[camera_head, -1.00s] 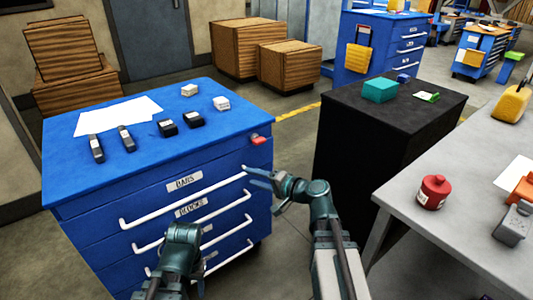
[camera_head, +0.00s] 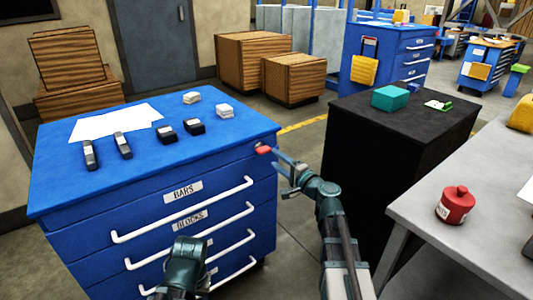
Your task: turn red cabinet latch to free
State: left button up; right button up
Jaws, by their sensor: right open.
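The red latch (camera_head: 263,150) sits at the upper right corner of the front of the blue cabinet (camera_head: 120,235), just under its top edge. My right gripper (camera_head: 277,160) is at the latch, with its fingers pointing left toward it. The fingers are open; I cannot tell whether they touch the latch or straddle it. My left arm (camera_head: 188,262) shows low in front of the drawers, and its fingers are not visible.
White drawer handles (camera_head: 185,212) stick out from the cabinet front. Paper sheets (camera_head: 115,118) and several small blocks and bars lie on its top. A black cabinet (camera_head: 385,150) and a grey table with a red container (camera_head: 456,205) stand to the right.

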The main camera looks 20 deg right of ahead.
aim_at(266, 152)
jog(key=shift+x, duration=3.2)
jog(key=shift+c, duration=0.3)
grip_shut()
